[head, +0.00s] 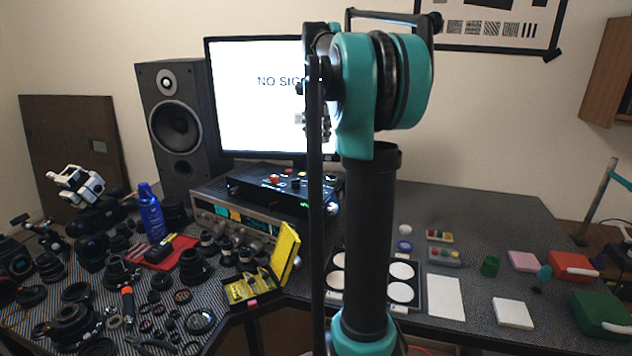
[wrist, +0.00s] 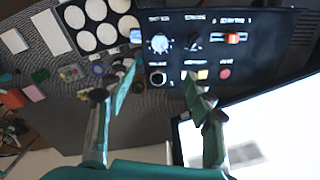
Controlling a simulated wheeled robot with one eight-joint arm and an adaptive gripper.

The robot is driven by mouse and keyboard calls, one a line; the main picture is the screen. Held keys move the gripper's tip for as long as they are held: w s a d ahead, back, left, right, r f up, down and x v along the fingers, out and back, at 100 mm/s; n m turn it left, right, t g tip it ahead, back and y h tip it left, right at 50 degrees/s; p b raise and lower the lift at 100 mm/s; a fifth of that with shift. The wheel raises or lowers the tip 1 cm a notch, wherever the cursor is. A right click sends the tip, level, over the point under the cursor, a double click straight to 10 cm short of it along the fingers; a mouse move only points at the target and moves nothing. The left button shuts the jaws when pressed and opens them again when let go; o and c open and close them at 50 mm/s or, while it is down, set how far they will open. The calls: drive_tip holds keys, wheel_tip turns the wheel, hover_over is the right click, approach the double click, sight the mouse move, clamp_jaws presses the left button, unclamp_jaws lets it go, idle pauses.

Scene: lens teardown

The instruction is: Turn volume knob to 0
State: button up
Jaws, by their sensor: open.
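A black control panel (wrist: 255,65) fills the upper right of the wrist view, turned relative to the picture. It carries a knob with a pale dial (wrist: 159,43), a dark knob (wrist: 194,43) and an orange-red control (wrist: 232,38). The labels are too blurred to tell which is the volume knob. In the head view the black control box (head: 262,190) sits on a silver unit, partly behind my arm. My gripper (wrist: 159,75) is open and empty, its two green-tipped fingers apart in front of the panel's lower edge. I cannot tell whether a finger touches it.
A monitor (head: 260,95) stands behind the control box, and a speaker (head: 177,125) stands to its left. Lens parts crowd the left desk near an open yellow case (head: 250,289).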

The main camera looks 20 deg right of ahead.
sight(317, 185)
wheel_tip(317, 185, down, 16)
drive_tip(key=shift+f, duration=0.2)
drive_tip(key=shift+c, duration=0.4)
drive_tip(key=c, duration=1.1)
drive_tip(key=shift+n, duration=0.4)
drive_tip(key=n, duration=0.5)
drive_tip(key=shift+n, duration=0.3)
drive_tip(key=n, duration=0.5)
drive_tip(key=shift+n, duration=0.3)
